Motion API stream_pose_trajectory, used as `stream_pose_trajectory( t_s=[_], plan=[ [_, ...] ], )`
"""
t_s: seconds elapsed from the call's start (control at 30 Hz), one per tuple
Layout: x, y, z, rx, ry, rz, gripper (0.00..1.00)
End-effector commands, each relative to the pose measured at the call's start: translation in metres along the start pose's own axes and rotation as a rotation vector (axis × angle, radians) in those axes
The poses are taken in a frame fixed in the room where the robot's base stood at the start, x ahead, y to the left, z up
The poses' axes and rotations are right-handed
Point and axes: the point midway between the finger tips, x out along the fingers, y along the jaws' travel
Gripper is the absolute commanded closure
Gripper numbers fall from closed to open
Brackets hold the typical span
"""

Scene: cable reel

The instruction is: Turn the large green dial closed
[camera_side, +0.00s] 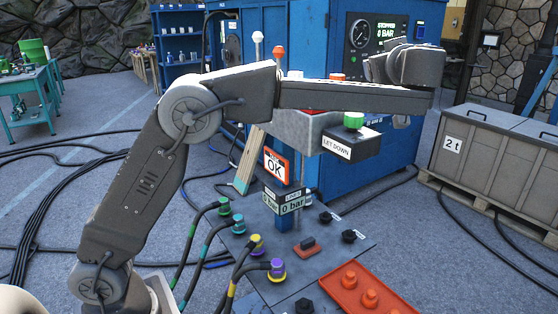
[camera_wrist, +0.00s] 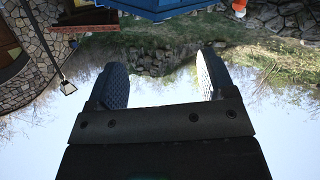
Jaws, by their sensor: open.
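A green knob (camera_side: 354,120) stands on top of a dark box labelled LET DOWN (camera_side: 350,143), in the middle of the side view. It is the green dial-like part nearest my arm, and its turned position cannot be read. The knob is not visible in the wrist view.
A blue cabinet (camera_side: 372,165) with a gauge (camera_side: 360,33) and a STOPPED 0 BAR display (camera_side: 386,30) stands behind. Coloured hose connectors (camera_side: 277,268) and a red tray (camera_side: 365,295) lie in front. A crate marked 2 t (camera_side: 485,160) stands right. The wrist view faces stone walls and sky.

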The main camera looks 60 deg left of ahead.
Motion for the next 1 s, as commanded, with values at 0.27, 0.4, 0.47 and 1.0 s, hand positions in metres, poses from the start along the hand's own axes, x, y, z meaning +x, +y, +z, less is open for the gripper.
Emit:
stream_pose_trajectory(
  t_s=[0.27, 0.4, 0.47, 1.0],
  plan=[
    [-0.009, 0.008, -0.053, -0.064, 0.08, 0.283, 0.24],
    [-0.02, 0.009, -0.071, -0.071, 0.093, 0.435, 0.24],
    [-0.027, 0.008, -0.076, -0.067, 0.092, 0.499, 0.24],
    [-0.096, -0.033, -0.064, 0.101, -0.088, 0.94, 0.24]
  ],
)
